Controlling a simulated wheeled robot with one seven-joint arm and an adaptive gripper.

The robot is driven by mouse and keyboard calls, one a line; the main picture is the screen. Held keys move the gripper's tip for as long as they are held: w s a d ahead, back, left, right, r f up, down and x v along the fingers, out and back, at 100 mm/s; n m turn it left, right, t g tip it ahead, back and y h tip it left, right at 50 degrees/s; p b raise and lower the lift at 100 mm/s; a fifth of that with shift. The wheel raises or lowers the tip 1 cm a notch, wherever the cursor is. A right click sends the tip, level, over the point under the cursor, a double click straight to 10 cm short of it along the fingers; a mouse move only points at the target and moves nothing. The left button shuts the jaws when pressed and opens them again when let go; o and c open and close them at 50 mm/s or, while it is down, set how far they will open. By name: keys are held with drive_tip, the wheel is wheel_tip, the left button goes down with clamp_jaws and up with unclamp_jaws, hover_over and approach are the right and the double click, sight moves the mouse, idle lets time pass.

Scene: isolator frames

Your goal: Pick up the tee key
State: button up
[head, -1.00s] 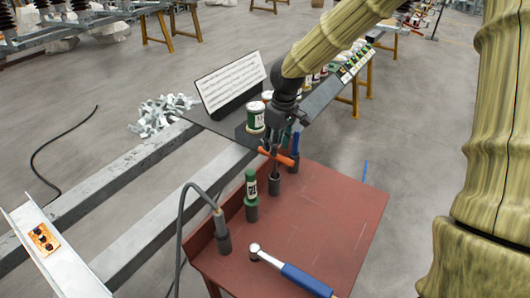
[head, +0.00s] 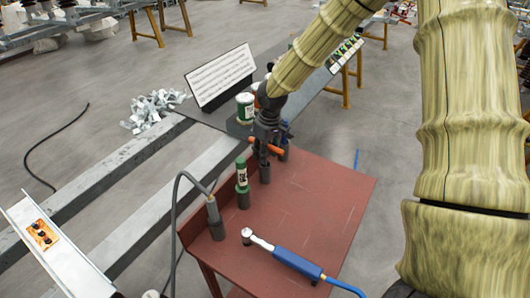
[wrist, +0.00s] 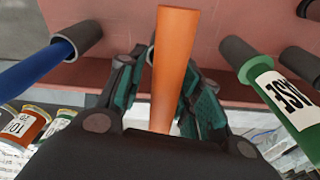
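The tee key (head: 277,149) has an orange cross handle and stands in a dark holder (head: 265,173) on the red bench. In the wrist view its handle (wrist: 174,65) runs from the top edge down between my fingers. My gripper (head: 266,138) is pointing down at the handle. In the wrist view the teal-padded fingers of my gripper (wrist: 165,75) lie on both sides of the handle, close to it. The handle hides the space between the fingertips, so I cannot tell whether they touch the key. The shaft is hidden in the wrist view.
The red bench (head: 320,200) also bears a green bottle (head: 242,176) in a holder, a cabled tool (head: 212,209) in another, and a blue-handled tool (head: 297,263) lying in front. A blue handle (wrist: 35,73) stands close beside the key. A dark table with a white panel (head: 222,75) is behind.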

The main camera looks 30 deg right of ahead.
drive_tip(key=shift+w+f, duration=0.25)
drive_tip(key=shift+f, duration=0.6)
drive_tip(key=shift+s+f, duration=0.1)
drive_tip(key=shift+s, duration=0.1)
drive_tip(key=shift+w+f, duration=0.1)
drive_tip(key=shift+w, duration=0.05)
clamp_jaws()
